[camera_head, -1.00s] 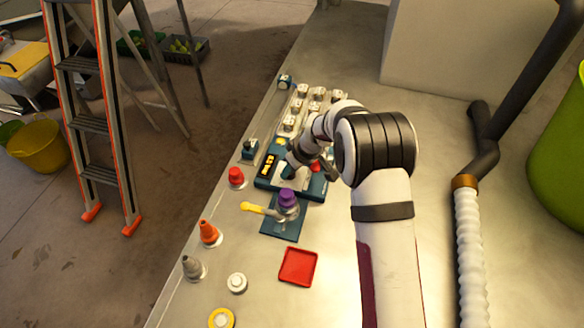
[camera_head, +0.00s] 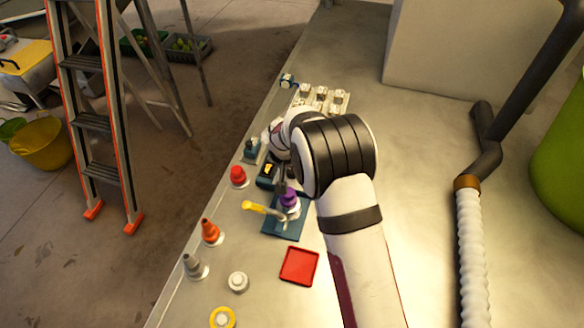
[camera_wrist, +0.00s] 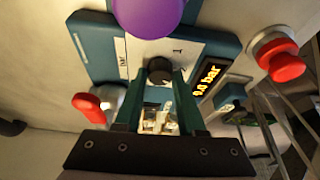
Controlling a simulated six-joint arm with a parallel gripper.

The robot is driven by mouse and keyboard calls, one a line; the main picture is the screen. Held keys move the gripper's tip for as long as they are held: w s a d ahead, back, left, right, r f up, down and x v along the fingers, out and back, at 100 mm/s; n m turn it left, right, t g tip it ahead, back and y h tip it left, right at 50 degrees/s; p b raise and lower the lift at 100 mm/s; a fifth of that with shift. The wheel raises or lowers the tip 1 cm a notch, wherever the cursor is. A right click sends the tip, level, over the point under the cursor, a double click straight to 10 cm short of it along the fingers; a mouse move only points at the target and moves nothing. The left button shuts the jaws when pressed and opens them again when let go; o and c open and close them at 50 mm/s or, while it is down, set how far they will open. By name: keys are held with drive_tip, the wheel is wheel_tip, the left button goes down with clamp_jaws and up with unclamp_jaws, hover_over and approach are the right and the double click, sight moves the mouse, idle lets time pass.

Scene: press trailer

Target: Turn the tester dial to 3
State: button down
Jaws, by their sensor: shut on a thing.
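The tester is a teal box (camera_wrist: 100,45) with a pale face and a lit display (camera_wrist: 210,80) that appears to read 0.0 bar. In the head view its display (camera_head: 267,170) shows beside my wrist, and most of the box is hidden by my arm. The black dial (camera_wrist: 158,66) sits on the pale face. My gripper (camera_wrist: 158,76) is shut on the dial, one teal finger on each side. A few marks are printed around the dial, but its pointer and setting cannot be read.
A purple knob (camera_head: 289,197) on a teal base with a yellow lever (camera_head: 254,207) stands close in front. A red button (camera_head: 238,175) is at the left, and a red tray (camera_head: 299,266) lies in front.

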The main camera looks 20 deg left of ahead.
drive_tip(key=m+h, duration=0.1)
drive_tip(key=m, duration=0.2)
drive_tip(key=m+h, duration=0.1)
drive_tip(key=m, duration=0.2)
drive_tip(key=shift+a+g, duration=0.2)
drive_tip(key=shift+g, duration=0.2)
drive_tip(key=shift+m, duration=0.4)
drive_tip(key=c, duration=0.5)
unclamp_jaws()
drive_tip(key=v, duration=1.5)
drive_tip(key=shift+a+r, duration=0.3)
drive_tip(key=shift+a, duration=0.05)
drive_tip(key=shift+s, duration=0.1)
